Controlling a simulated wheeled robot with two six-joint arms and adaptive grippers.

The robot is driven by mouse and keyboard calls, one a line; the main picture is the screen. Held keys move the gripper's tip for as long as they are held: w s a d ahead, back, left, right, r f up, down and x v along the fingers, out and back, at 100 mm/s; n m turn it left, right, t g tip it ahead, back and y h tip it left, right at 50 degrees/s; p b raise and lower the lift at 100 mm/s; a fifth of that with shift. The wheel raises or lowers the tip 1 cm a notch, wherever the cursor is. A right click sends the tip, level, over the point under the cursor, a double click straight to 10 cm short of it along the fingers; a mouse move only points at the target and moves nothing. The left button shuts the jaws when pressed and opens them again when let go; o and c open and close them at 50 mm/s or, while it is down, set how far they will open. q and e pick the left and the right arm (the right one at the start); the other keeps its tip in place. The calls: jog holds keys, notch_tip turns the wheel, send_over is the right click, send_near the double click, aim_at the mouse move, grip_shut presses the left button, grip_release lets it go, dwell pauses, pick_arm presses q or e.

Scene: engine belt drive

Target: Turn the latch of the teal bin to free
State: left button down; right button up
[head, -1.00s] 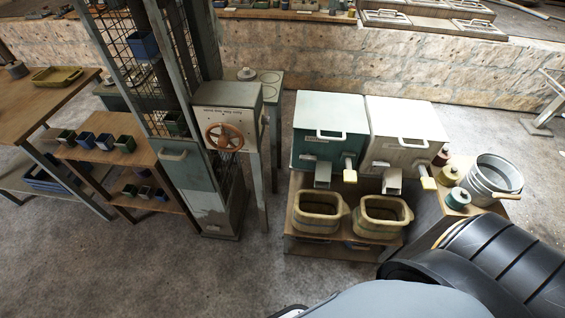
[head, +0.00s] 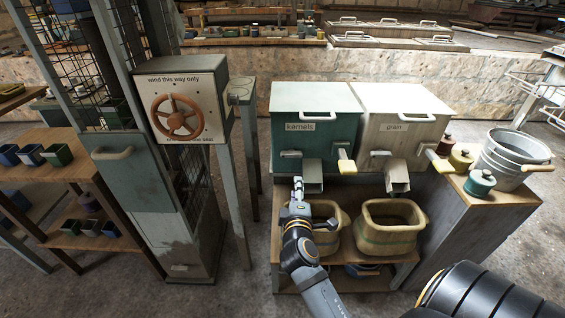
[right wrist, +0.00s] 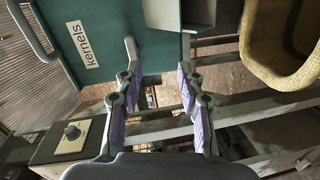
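The teal bin (head: 334,136), labelled "kernels", stands on a wooden stand. On its front, left of the spout (head: 313,176), is a small grey latch bar (head: 290,153). To the right is a yellow-tipped lever (head: 346,163). My right gripper (head: 297,188) is just below the latch bar, in front of the stand. In the right wrist view, the right gripper (right wrist: 156,84) has its fingers apart with nothing between them. The teal bin (right wrist: 105,25) and a pale latch bar (right wrist: 131,48) show beyond the left finger, apart from it. My left gripper is not in view.
A white "grain" bin (head: 405,135) adjoins on the right. Two woven tubs (head: 388,240) sit on the shelf below; my right arm partly covers the left one. A metal bucket (head: 510,160) stands at right.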

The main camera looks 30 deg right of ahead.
aim_at(292, 157)
jog(key=w+d+r, duration=0.1)
jog(key=w, duration=0.2)
jog(key=w+d+r+n+t, duration=0.1)
jog(key=w+d, duration=0.1)
jog(key=w, duration=0.1)
jog(key=w+d+r+n+b, duration=0.1)
jog(key=w+d, duration=0.1)
jog(key=w, duration=0.2)
jog(key=shift+w+r+h, duration=0.1)
jog(key=shift+r+h, duration=0.15)
jog(key=shift+h, duration=0.05)
jog(key=shift+c, duration=0.4)
jog(key=shift+t, duration=0.3)
grip_shut()
